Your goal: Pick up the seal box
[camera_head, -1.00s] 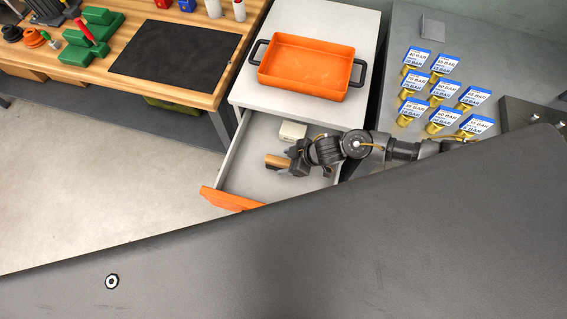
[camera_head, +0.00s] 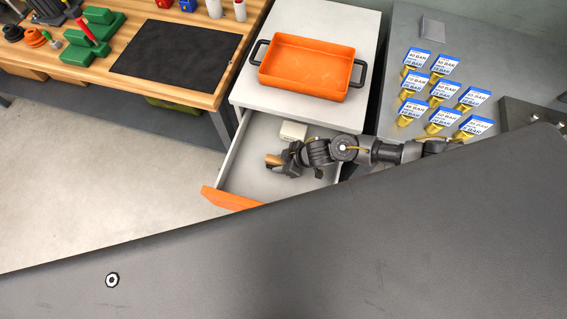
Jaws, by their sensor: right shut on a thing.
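A small brown box (camera_head: 271,159), which looks like the seal box, is at the jaws of my right gripper (camera_head: 276,164). The gripper is shut on it, and dark fingers cover part of the box. Both are over the open drawer (camera_head: 242,178) of the white cabinet; I cannot tell how high above its floor. A cream box (camera_head: 293,130) lies at the back of the drawer, behind my right gripper. My left gripper is not in view.
An orange tray (camera_head: 305,66) with black handles stands on the cabinet top. The orange drawer front (camera_head: 228,199) is pulled out. Several brass items with blue-white labels (camera_head: 443,90) stand on the grey table at the right. A wooden bench (camera_head: 180,40) is at the left.

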